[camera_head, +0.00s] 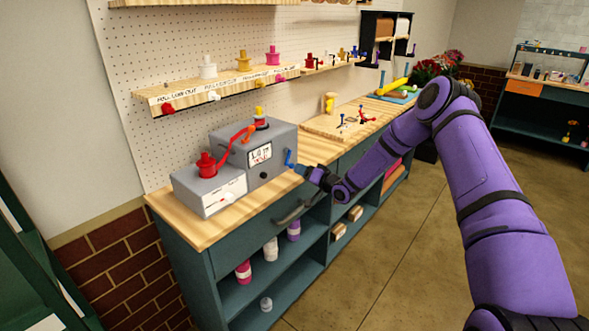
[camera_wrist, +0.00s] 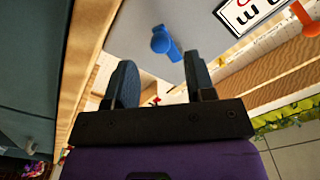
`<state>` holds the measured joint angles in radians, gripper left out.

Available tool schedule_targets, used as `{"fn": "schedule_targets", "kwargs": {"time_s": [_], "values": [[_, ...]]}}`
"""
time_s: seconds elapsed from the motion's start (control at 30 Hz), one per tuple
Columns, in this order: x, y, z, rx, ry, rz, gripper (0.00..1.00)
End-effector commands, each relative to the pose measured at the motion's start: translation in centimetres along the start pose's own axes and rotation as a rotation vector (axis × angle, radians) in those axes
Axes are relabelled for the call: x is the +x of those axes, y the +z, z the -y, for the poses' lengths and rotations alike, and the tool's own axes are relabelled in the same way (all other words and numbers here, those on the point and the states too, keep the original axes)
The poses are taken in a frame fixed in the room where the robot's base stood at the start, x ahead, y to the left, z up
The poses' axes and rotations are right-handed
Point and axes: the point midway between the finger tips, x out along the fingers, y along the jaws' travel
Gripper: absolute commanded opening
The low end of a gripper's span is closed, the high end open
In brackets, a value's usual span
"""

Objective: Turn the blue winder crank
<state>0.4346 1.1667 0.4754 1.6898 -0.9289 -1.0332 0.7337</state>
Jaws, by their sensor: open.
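The blue winder crank (camera_head: 289,159) sticks out from the right-hand face of the grey winder box (camera_head: 227,146) on the workbench. In the wrist view the blue crank (camera_wrist: 162,42) shows just past the fingertips, between them in the picture, with its short arm and round knob against the grey face. My gripper (camera_head: 301,170) is beside the crank in the head view. In the wrist view my gripper (camera_wrist: 160,62) is open, its two dark fingers apart with nothing between them. I cannot tell the exact gap to the crank.
A red spool (camera_head: 207,166) and a red arm (camera_head: 237,141) are on the winder. A shelf of coloured spools (camera_head: 221,84) hangs on the pegboard behind. Small tools (camera_head: 357,117) lie farther along the bench. The floor (camera_head: 400,235) in front is clear.

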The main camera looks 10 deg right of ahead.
Motion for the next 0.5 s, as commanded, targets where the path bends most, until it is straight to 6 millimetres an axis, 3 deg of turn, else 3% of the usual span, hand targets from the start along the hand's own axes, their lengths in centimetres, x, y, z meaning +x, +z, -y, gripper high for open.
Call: {"fn": "schedule_targets", "kwargs": {"time_s": [0.2, 0.5], "values": [[-3.4, -0.1, -0.1, -0.001, 0.000, -0.002, 0.50], [-4.8, -0.1, -0.1, 0.000, 0.000, -0.001, 0.50]]}}
